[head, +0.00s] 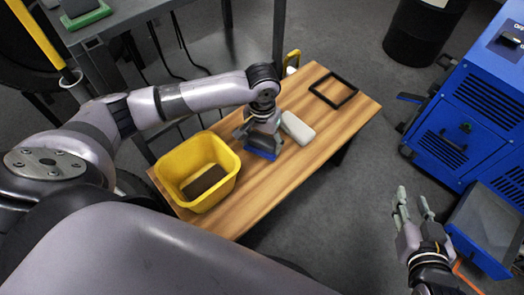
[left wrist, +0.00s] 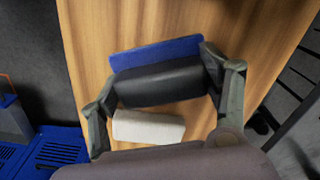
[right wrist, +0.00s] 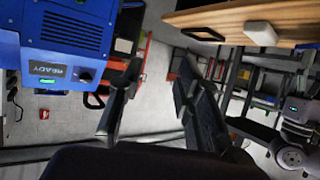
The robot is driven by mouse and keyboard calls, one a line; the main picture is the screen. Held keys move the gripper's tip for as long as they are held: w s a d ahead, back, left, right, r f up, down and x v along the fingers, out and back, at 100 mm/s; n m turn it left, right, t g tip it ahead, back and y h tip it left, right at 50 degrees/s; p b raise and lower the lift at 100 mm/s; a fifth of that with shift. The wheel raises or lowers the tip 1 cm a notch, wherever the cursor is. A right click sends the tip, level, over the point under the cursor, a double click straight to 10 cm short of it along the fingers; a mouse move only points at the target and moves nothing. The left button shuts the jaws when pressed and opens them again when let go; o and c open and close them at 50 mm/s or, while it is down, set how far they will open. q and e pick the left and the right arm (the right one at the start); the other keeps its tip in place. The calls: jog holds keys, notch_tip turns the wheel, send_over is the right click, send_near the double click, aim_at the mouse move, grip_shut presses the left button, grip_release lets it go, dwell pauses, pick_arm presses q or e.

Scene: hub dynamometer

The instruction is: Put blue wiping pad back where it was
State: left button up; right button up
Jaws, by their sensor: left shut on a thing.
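The blue wiping pad (head: 261,153) has a blue base and a black upper block, seen close in the left wrist view (left wrist: 158,54). My left gripper (head: 262,138) points down over the wooden table and is shut on the pad's black block, one finger at each end. I cannot tell whether the pad touches the table. A black square outline (head: 352,97) lies at the table's far right end, with bare wood inside it. My right gripper (head: 413,207) is open and empty, off the table's right side; its fingers are apart in the right wrist view (right wrist: 160,105).
A white block (head: 298,128) lies just right of my left gripper, between the pad and the outline. A yellow bin (head: 229,160) with a dark brown item inside stands at the table's left end. A yellow-handled object (head: 292,60) is at the back edge. A blue machine (head: 470,105) stands right.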

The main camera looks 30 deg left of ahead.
aim_at(262, 150)
pick_arm(q)
jog(key=shift+f, duration=0.65)
notch_tip(262, 150, down, 3)
jog(key=shift+r+b, duration=0.1)
jog(key=shift+b, duration=0.7)
pick_arm(e)
notch_tip(262, 150, up, 8)
jog(key=w+a+t+y, duration=0.1)
jog(key=w+t, duration=0.1)
jog(key=t, duration=0.2)
jog(key=shift+w+a+t, duration=0.35)
jog(key=shift+a+t, duration=0.05)
jog(key=shift+f, duration=0.2)
pick_arm(q)
jog(key=shift+f, duration=0.25)
jog(key=o, duration=1)
pick_arm(e)
jog(key=shift+f, duration=0.25)
